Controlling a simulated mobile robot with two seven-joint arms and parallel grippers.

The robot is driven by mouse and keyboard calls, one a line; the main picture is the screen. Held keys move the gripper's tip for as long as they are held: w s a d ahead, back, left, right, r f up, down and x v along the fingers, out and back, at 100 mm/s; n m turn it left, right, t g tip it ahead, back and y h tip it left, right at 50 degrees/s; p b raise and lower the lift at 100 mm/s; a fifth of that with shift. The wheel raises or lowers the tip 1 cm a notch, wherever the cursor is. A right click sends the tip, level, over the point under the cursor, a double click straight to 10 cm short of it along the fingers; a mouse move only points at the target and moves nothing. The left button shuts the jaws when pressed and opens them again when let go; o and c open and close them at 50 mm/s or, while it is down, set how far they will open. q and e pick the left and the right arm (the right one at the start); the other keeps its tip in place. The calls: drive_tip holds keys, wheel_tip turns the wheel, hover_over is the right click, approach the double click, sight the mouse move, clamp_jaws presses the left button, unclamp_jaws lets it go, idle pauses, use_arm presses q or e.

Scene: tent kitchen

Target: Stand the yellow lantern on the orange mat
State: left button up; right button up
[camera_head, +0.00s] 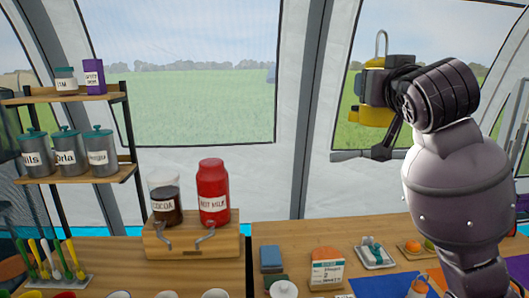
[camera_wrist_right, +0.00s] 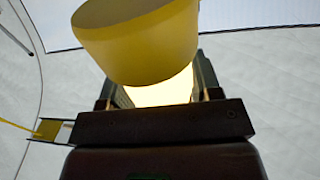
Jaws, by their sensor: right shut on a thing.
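The yellow lantern (camera_head: 370,116) is held high at the right of the head view, in front of the tent window. It looks upright, with its wire handle on top. My right gripper (camera_head: 376,88) is shut on its middle and hides part of it. In the right wrist view the lantern's yellow body (camera_wrist_right: 140,45) fills the upper middle, between the dark fingers of the gripper (camera_wrist_right: 160,88). My left gripper is not in view.
Below the lantern is a wooden counter (camera_head: 300,240) with a blue mat (camera_head: 385,286), a small tray (camera_head: 375,256) and a labelled box (camera_head: 327,268). A cocoa dispenser (camera_head: 164,203) and a red dispenser (camera_head: 213,192) stand on a wooden stand. Shelves (camera_head: 75,97) with jars are at left.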

wheel_tip(320, 180, down, 24)
drive_tip(key=s+a+n+y, duration=0.1)
drive_tip(key=s+a+y, duration=0.1)
drive_tip(key=s+d+f, duration=0.1)
drive_tip(key=s+f, duration=0.3)
drive_tip(key=f, duration=0.5)
drive_tip(key=s+d+f+h, duration=0.1)
drive_tip(key=s+f, duration=0.3)
drive_tip(key=f, duration=0.5)
drive_tip(key=shift+d+f+m+h, duration=0.3)
drive_tip(key=shift+d, duration=0.05)
